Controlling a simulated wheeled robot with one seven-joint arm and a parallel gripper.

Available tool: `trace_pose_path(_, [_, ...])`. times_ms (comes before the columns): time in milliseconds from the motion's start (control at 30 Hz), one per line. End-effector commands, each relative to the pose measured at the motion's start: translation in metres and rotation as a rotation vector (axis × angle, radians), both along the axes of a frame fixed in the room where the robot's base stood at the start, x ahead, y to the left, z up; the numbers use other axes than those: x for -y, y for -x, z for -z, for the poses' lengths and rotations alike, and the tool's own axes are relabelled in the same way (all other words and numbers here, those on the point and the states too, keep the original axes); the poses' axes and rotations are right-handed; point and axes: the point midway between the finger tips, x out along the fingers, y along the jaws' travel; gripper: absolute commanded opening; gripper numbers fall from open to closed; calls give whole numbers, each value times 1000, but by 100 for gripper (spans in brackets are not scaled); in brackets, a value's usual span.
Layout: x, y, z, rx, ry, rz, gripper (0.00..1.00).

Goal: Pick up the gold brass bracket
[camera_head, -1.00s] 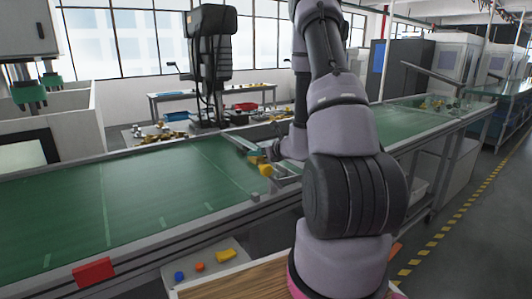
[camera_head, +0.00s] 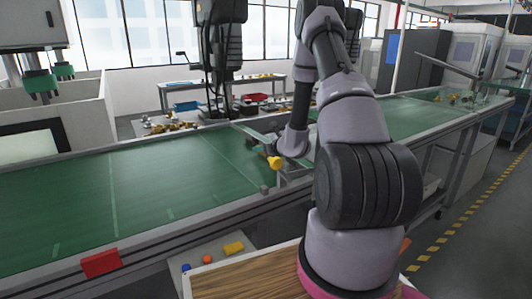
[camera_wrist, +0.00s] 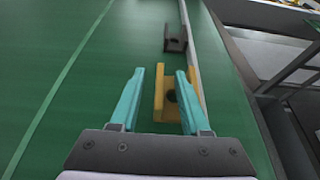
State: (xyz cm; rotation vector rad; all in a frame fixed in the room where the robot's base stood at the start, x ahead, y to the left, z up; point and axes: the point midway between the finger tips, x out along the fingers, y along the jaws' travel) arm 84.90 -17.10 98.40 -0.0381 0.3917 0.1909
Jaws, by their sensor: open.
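The gold brass bracket (camera_wrist: 160,103) lies on the green conveyor belt in the wrist view, with a dark hole in its upright part. My gripper (camera_wrist: 160,72) is open, its two teal fingers on either side of the bracket in the picture. The bracket looks closer to the right finger. I cannot tell how far the fingertips are above the belt.
The belt's left part is clear.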

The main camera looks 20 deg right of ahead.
Motion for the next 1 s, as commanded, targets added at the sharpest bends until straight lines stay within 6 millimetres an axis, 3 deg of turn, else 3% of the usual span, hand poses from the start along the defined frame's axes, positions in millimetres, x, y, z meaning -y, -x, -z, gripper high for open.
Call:
trace_pose_path(267, [-1, -4, 1, 0, 0, 0, 46])
trace_pose_path(300, [-1, -4, 1, 0, 0, 0, 31])
trace_pose_path(400, [-1, -3, 1, 0, 0, 0, 0])
trace_pose_path(1000, [-1, -3, 1, 0, 0, 0, 0])
